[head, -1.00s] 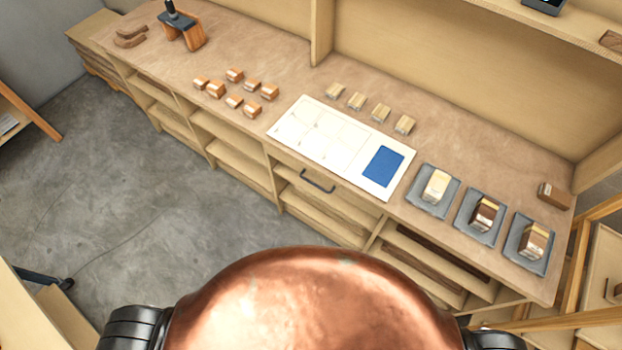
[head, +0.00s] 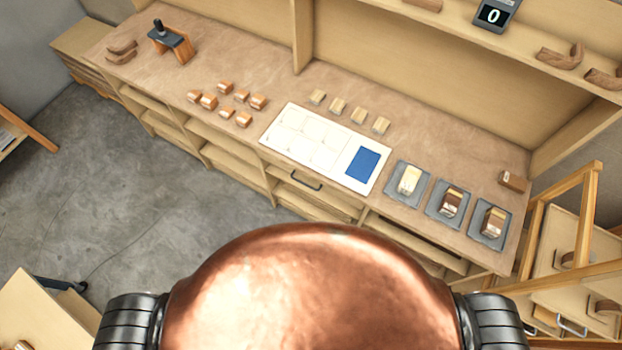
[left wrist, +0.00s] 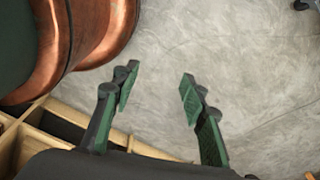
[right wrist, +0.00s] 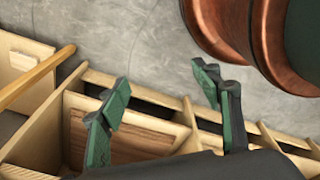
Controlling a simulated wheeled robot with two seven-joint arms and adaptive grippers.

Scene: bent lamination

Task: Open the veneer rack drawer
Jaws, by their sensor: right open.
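A wooden rack (head: 540,215) with open posts and rails stands at the right edge of the head view. Drawer-like panels with pale metal handles (head: 572,327) show low in it, partly cut off. They look closed, and I cannot tell which one is the veneer drawer. My left gripper (left wrist: 158,85) is open and empty above the grey floor in the left wrist view. My right gripper (right wrist: 160,88) is open and empty above wooden shelving (right wrist: 140,145) in the right wrist view. Neither gripper shows in the head view, and neither touches a handle.
A long workbench (head: 440,145) bears a white board (head: 285,140) with a blue patch, several small wood blocks and grey trays (head: 400,198). A dark handle (head: 306,181) is on a drawer under its front edge. Grey floor (head: 95,190) is clear at the left.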

